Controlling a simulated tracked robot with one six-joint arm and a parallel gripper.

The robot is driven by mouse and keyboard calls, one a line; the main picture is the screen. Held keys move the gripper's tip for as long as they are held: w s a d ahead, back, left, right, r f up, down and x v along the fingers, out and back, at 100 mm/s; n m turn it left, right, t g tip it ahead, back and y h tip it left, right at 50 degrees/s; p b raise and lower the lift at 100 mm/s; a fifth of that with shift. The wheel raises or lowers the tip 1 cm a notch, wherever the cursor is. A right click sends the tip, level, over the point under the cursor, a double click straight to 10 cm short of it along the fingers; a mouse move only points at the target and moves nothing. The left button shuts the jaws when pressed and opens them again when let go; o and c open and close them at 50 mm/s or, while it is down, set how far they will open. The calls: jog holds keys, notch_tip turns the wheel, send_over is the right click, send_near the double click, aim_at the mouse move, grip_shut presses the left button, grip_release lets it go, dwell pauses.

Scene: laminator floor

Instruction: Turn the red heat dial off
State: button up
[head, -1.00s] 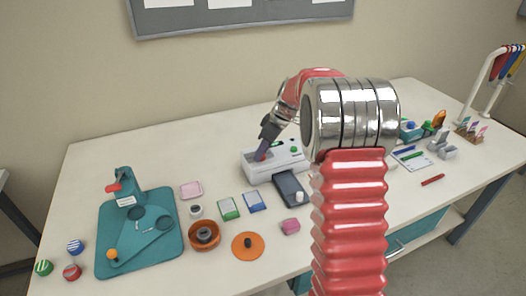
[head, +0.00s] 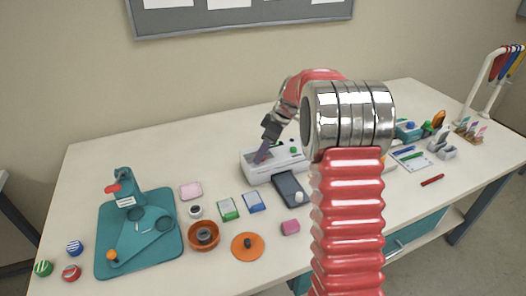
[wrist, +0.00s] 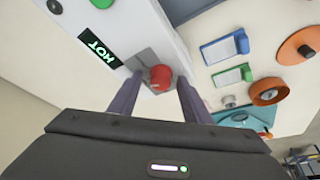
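The white laminator (head: 287,172) stands near the back of the table. Its red heat dial (wrist: 160,77) shows in the wrist view on a grey plate, beside a dark display (wrist: 100,48) reading HOT in green. My gripper (wrist: 159,84) is open, one finger on each side of the dial, with a small gap visible on both sides. Whether the fingers reach down around the dial's sides I cannot tell. A green button (head: 293,150) sits on the laminator's top.
A dark tray with a white knob (head: 290,188) lies in front of the laminator. Green (head: 229,208) and blue (head: 254,201) card-like pieces, an orange bowl (head: 204,236) and a teal stand (head: 140,235) are to the left.

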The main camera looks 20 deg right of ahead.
jog(key=shift+r, duration=0.1)
jog(key=v, duration=1.3)
jog(key=shift+s+r, duration=0.15)
jog(key=shift+r, duration=0.05)
dwell(0.4)
